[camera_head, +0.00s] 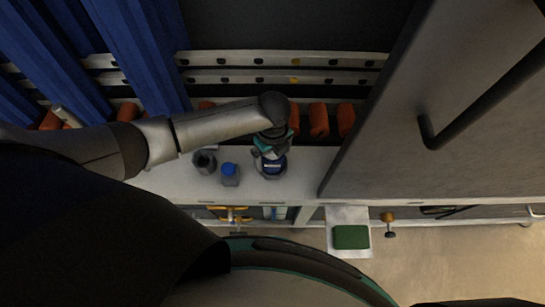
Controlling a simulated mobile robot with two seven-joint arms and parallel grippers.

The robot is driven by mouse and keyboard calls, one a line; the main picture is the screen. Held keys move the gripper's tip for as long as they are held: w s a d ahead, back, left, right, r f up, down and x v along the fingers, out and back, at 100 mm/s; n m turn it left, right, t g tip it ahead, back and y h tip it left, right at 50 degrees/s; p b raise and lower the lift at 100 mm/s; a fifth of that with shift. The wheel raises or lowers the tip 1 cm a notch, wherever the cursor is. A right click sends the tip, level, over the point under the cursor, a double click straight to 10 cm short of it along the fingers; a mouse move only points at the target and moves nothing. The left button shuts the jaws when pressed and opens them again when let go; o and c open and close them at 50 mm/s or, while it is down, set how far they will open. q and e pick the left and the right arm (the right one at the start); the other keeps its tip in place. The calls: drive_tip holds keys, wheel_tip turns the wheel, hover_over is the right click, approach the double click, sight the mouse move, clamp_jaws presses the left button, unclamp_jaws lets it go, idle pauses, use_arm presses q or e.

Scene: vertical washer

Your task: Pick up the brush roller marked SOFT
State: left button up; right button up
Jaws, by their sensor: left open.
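My left gripper (270,148) reaches in from the left and points down over the white shelf. It is open, just above or around a dark object with a blue and white label (273,163). The gripper partly hides this object, and I cannot tell whether they touch. A grey piece with a blue top (229,172) and a dark grey round piece (204,162) stand to its left. The marking SOFT is not legible on any of them, so I cannot tell which is the brush roller. My right gripper is not in view.
Several orange-red cylinders (318,120) stand in a row behind the shelf (160,184), below perforated rails (300,57). Blue curtain-like strips (140,45) hang at the left. A large grey door with a black handle (430,130) closes off the right. A green pad (351,237) lies low in front.

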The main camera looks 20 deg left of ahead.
use_arm(q)
drive_tip(key=shift+r, duration=0.1)
drive_tip(key=c, duration=1.4)
